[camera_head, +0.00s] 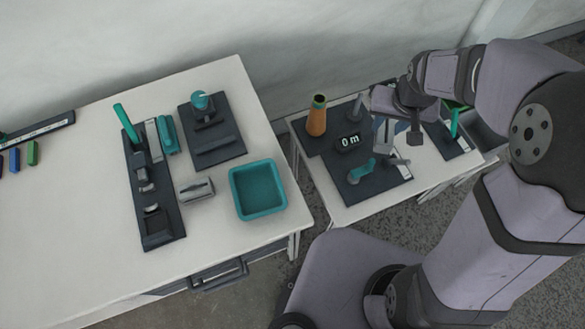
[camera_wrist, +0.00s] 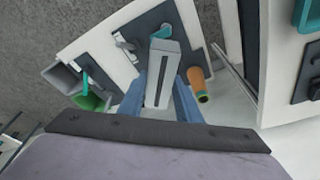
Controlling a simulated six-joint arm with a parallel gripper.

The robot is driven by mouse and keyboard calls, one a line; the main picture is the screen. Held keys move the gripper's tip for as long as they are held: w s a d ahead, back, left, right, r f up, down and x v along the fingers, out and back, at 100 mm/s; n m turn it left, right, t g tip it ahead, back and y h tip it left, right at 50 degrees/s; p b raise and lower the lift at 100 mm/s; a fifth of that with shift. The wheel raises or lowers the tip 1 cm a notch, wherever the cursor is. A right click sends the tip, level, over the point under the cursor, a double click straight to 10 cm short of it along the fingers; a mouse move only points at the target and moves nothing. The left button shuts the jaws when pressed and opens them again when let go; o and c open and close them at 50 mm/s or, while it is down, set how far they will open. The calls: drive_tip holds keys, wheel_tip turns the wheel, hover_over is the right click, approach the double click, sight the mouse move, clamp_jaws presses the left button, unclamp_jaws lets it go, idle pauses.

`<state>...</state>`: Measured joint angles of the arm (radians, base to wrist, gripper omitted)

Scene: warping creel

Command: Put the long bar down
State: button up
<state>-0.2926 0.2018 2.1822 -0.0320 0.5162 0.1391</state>
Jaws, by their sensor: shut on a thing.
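My gripper (camera_wrist: 163,98) has its two blue-grey fingers on either side of a pale grey long bar (camera_wrist: 162,68) with a dark slot along its top. The bar points away from the wrist over the dark plate of the right-hand table. In the head view my gripper (camera_head: 388,128) is above this table's dark plate (camera_head: 364,188), and the bar is hard to make out there. The wrist partly hides it. I cannot tell whether the bar touches anything below.
An orange cone (camera_head: 317,116), a "0 m" display (camera_head: 349,141) and a teal crank (camera_head: 361,171) stand close by on the right table. A green-handled stand (camera_head: 454,124) is to the right. The left table holds a teal tray (camera_head: 258,189). A gap separates the tables.

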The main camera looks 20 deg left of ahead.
drive_tip(key=s+a+f+n+b, duration=0.15)
drive_tip(key=a+b, duration=0.25)
drive_tip(key=a, duration=0.4)
drive_tip(key=n+y+b, duration=0.1)
drive_tip(key=n+b, duration=0.4)
drive_tip(key=b, duration=1.1)
hover_over(258, 190)
drive_tip(key=s, duration=0.1)
drive_tip(key=shift+m+g, duration=0.25)
drive_tip(key=shift+g, duration=0.05)
drive_tip(key=shift+d+f, duration=0.2)
drive_tip(key=shift+f, duration=1.6)
drive_tip(key=shift+d+f, duration=0.15)
drive_tip(key=shift+f, duration=1.65)
drive_tip(key=shift+f, duration=0.15)
drive_tip(key=o, duration=1.2)
